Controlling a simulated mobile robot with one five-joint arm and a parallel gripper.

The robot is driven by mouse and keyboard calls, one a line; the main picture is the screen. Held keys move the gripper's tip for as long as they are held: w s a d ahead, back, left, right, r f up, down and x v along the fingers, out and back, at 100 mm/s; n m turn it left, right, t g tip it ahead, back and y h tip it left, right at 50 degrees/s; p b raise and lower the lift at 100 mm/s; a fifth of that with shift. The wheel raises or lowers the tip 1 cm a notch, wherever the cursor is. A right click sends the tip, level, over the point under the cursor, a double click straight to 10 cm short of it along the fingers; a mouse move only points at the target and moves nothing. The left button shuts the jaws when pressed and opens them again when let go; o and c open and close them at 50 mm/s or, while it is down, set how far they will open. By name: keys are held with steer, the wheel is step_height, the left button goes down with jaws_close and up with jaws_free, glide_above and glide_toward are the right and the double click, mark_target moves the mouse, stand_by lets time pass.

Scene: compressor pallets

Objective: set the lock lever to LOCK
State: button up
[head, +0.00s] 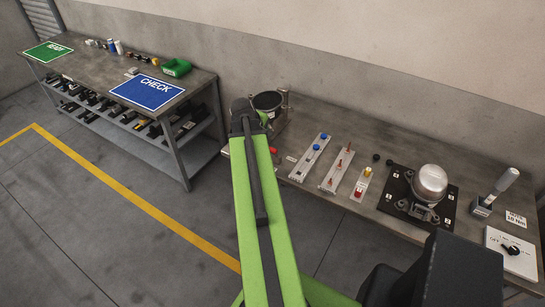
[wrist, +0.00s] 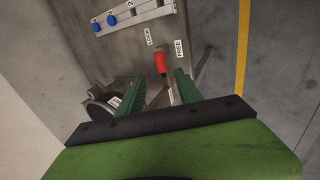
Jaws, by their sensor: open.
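The lock lever's red grip (wrist: 160,63) shows in the wrist view, between a LOCK label (wrist: 148,37) on its left and a FREE label (wrist: 180,48) on its right, nearer FREE. In the head view only a small red part (head: 272,149) shows beside my arm. My gripper (wrist: 160,76) is open. Its two green fingers lie either side of the line to the red grip, which sits at about fingertip level in the picture. I see no contact, and the depth is hard to tell. The lever's base is mostly hidden.
A dark round pot (head: 268,101) stands behind my arm. Rails with blue knobs (head: 316,146) and red pegs (head: 341,162) lie to the right, then a compressor (head: 430,184) on a black plate. A bench with a CHECK mat (head: 148,91) stands left; the floor between is clear.

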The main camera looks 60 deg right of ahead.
mark_target(274, 152)
steer(key=b+x, duration=1.2)
steer(key=x, duration=0.3)
steer(key=shift+f, duration=0.2)
steer(key=shift+r, duration=0.1)
steer(key=shift+c, duration=0.2)
jaws_close()
